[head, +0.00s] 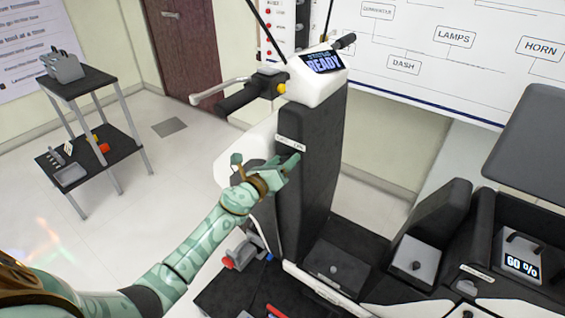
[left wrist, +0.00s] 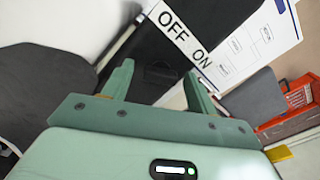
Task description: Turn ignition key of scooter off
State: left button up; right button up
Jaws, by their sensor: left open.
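The scooter's black front column (head: 318,185) stands upright in the head view, with a handlebar and a lit display (head: 324,62) reading READY. A white OFF/ON label (head: 290,142) is on the column; it shows larger in the left wrist view (left wrist: 184,38). My left gripper (head: 279,164) is at the column just below the label, open. In the left wrist view, its two fingers (left wrist: 158,88) stand apart. A small dark shape, seemingly the ignition key (left wrist: 161,71), lies between and beyond them; its angle is hard to make out. The gripper hides it in the head view. My right gripper is not in view.
The left handlebar grip (head: 250,94) and brake lever (head: 220,90) stick out above my left gripper. A shelf cart (head: 88,80) stands at the left. The floor between cart and scooter is clear.

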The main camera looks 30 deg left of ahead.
pick_arm(q)
jog(key=c, duration=0.9)
jog(key=shift+c, duration=0.5)
jog(key=shift+n, duration=0.3)
jog(key=n+p, duration=0.1)
jog(key=n, duration=0.4)
jog(key=n+p, duration=0.1)
jog(key=n, duration=0.3)
jog(key=shift+n+p, duration=0.5)
jog(key=shift+n, duration=0.6)
